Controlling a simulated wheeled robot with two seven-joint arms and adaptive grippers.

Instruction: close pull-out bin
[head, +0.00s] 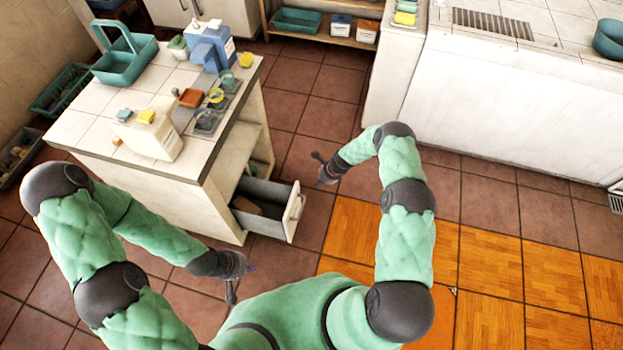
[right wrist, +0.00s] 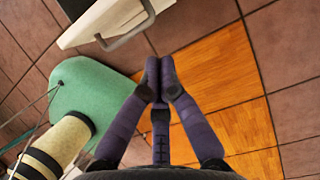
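The pull-out bin (head: 262,207) is a grey drawer low in the end of the white tiled counter, and it stands pulled out. Its pale front panel carries a handle (head: 296,208); the front and handle also show at the top of the right wrist view (right wrist: 122,28). A brownish item lies inside. My right gripper (head: 322,169) is above the floor, to the right of and beyond the bin front, apart from it.
The counter top (head: 87,128) holds a teal caddy (head: 125,62), a blue-and-white dispenser (head: 211,45) and several small items. A long white washbasin block (head: 500,110) stands at the right. Tiled floor, with a wooden-tile patch (head: 490,262), is clear right of the bin.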

